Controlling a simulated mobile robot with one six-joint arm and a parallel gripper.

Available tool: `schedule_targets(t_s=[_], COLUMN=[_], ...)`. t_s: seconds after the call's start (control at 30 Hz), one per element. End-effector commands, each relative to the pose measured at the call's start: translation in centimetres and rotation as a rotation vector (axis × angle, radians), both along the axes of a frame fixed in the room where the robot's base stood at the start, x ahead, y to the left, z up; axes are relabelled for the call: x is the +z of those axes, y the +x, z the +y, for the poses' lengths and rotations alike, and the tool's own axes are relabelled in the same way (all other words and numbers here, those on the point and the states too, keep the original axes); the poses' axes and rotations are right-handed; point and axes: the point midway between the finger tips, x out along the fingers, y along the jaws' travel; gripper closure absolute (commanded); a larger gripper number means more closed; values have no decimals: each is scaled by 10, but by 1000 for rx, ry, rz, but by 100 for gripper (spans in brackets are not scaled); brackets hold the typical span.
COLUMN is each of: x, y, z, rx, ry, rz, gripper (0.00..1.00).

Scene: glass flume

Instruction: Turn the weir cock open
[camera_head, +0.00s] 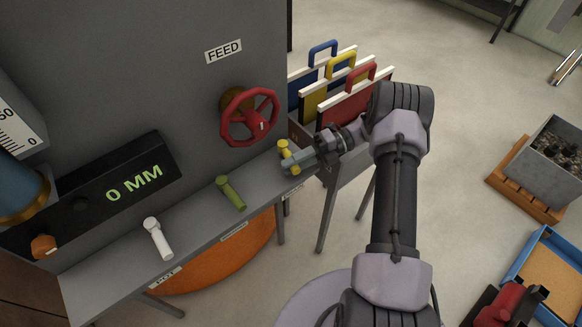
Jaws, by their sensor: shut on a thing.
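Three cock handles stand along the grey shelf (195,213): a white one (158,238), a green one (231,193) and a yellow one (284,148). My gripper (291,160) reaches in from the right and is shut on the yellow handle at the shelf's right end. The jaws hide part of that handle, so its turn angle is hard to tell. The small labels on the shelf front are mostly too small to read, so they do not confirm which handle is the weir cock.
A red handwheel (249,117) marked FEED sits on the grey panel just above my gripper. A black display (95,198) reads 0 MM. Blue, yellow and red handled boards (345,95) stand in a rack behind my wrist.

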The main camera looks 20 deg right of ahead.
Motion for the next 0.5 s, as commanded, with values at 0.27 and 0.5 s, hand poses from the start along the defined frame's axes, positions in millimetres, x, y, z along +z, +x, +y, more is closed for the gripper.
schedule_targets(t_s=[0.27, 0.5], x=[0, 0], y=[0, 0], z=[-1, -1], rx=[34, 35], ry=[0, 0], rz=[0, 0], gripper=[100, 100])
